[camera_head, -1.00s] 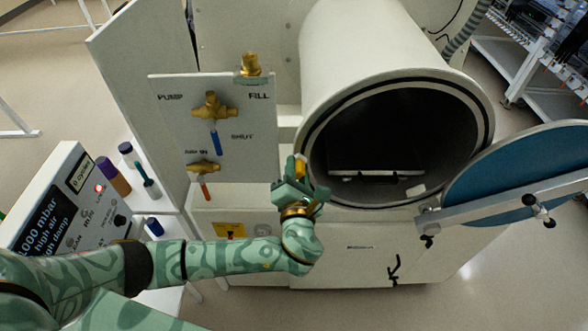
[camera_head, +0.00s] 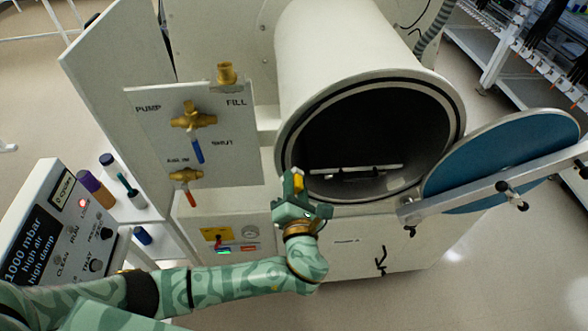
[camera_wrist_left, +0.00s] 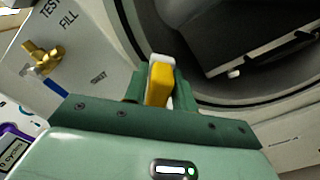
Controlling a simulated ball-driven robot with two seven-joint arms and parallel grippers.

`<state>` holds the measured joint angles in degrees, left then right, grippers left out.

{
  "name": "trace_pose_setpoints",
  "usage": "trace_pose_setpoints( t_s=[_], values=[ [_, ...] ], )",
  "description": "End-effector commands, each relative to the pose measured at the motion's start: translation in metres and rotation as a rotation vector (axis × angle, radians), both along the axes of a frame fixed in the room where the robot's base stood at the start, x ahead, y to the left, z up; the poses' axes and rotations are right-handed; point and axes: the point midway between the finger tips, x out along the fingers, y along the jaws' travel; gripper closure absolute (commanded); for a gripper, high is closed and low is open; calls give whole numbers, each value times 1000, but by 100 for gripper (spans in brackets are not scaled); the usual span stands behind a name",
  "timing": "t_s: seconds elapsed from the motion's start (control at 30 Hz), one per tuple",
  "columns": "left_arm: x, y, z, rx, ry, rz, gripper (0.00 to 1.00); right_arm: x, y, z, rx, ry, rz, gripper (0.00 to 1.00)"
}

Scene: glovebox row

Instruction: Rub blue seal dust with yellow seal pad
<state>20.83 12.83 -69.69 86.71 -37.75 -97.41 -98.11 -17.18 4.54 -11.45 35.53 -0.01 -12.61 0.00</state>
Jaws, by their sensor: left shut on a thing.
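A yellow pad (camera_head: 298,184) with a pale backing is in my left gripper (camera_head: 297,190), which is shut on it. In the left wrist view the yellow pad (camera_wrist_left: 159,84) stands upright between the green fingers (camera_wrist_left: 158,92). The gripper is at the lower left of the round chamber mouth, and I cannot tell whether the pad touches the rim. A dark seal ring (camera_head: 462,113) runs round the mouth. The blue round door (camera_head: 500,160) hangs open to the right. I cannot make out any dust on the seal. My right gripper is not in view.
A valve panel (camera_head: 240,140) with brass valves and blue and red handles is left of the chamber. A control box (camera_head: 45,235) and several small bottles stand at the lower left. The door's metal bar (camera_head: 460,196) sticks out at right. A tray (camera_head: 350,173) lies inside the chamber.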

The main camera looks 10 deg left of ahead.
Motion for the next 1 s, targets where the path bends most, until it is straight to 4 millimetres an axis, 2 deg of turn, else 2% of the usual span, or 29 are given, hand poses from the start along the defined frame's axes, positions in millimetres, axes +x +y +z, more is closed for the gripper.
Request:
trace_pose_setpoints(
  t_s=[0.03,0.2,0.63,0.9,1.0],
  values=[
    [-6,-2,3,-1,3,0,92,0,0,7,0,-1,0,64],
    [-20,-6,1,-3,1,-1,92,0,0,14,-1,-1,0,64],
    [-26,-8,0,0,1,-1,92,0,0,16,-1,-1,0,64],
    [-49,-14,2,0,1,0,92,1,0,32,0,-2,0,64],
    [-52,-15,1,0,1,-1,92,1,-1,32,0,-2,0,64]
  ],
)
